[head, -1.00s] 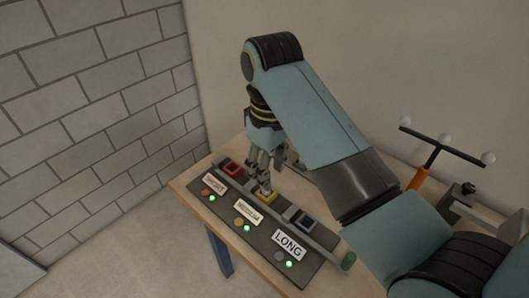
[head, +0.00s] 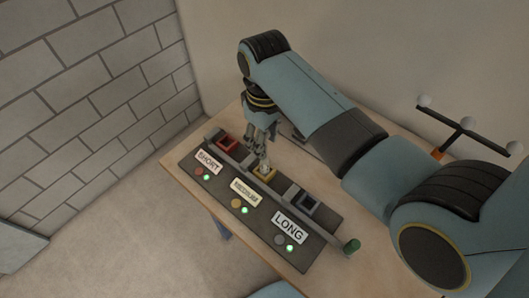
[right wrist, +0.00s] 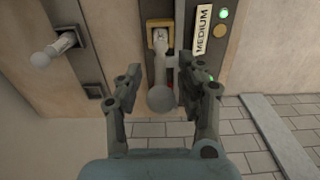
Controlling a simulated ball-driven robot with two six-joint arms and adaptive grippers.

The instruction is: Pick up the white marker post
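A pale white-grey post with a ball end (right wrist: 160,98) stands in the yellow square socket (right wrist: 151,36), by the MEDIUM label. In the head view its pale tip (head: 265,166) barely shows at the yellow socket (head: 263,176), mostly hidden by my right gripper (head: 262,150). In the right wrist view my right gripper (right wrist: 160,80) is open, with one finger on each side of the post and visible gaps between. I cannot tell whether its fingertips are level with the ball. My left gripper is not in view.
The dark panel (head: 213,183) on the wooden table (head: 178,170) also has a red socket (head: 227,143) and a blue socket (head: 308,203). A black bar with white balls (head: 467,123) stands right. A brick wall is left.

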